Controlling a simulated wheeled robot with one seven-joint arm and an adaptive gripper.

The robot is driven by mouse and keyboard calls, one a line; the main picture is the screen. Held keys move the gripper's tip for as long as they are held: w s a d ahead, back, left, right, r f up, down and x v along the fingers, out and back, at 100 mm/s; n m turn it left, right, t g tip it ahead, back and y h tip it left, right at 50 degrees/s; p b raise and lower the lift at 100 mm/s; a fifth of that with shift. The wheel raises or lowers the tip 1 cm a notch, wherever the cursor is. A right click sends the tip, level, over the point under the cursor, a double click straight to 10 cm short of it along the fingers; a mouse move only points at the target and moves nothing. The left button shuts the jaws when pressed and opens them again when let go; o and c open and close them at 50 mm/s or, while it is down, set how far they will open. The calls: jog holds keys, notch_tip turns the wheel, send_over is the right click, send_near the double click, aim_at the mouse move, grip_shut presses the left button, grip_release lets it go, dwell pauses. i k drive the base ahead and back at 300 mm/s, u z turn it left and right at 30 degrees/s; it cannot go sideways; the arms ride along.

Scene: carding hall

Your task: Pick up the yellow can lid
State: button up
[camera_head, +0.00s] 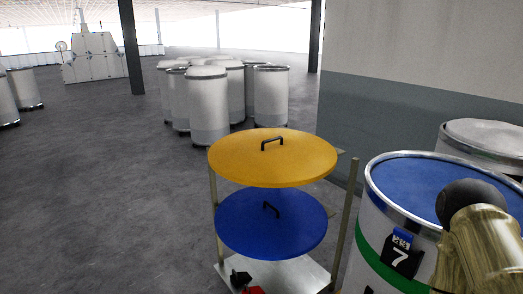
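The yellow can lid (272,160) is a round disc with a dark bar handle (271,143) on top. It lies flat on the upper level of a metal stand (352,215), in the lower middle of the head view. A blue lid (270,225) with a similar dark handle is on the level below it. A brass-coloured part with a dark rounded end, which looks like part of my arm, shows at the lower right, apart from the yellow lid. My gripper's fingers are not visible.
A white can (372,244) with a blue top, green band and number 7 stands right of the stand. Another can (484,140) is behind it, beside a wall (420,95). Several white cans (208,110) stand farther back. Open grey floor (100,190) lies left.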

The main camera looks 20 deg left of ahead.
aim_at(267, 158)
jog(key=u, duration=2.4)
jog(key=i, duration=2.35)
jog(key=z, duration=2.1)
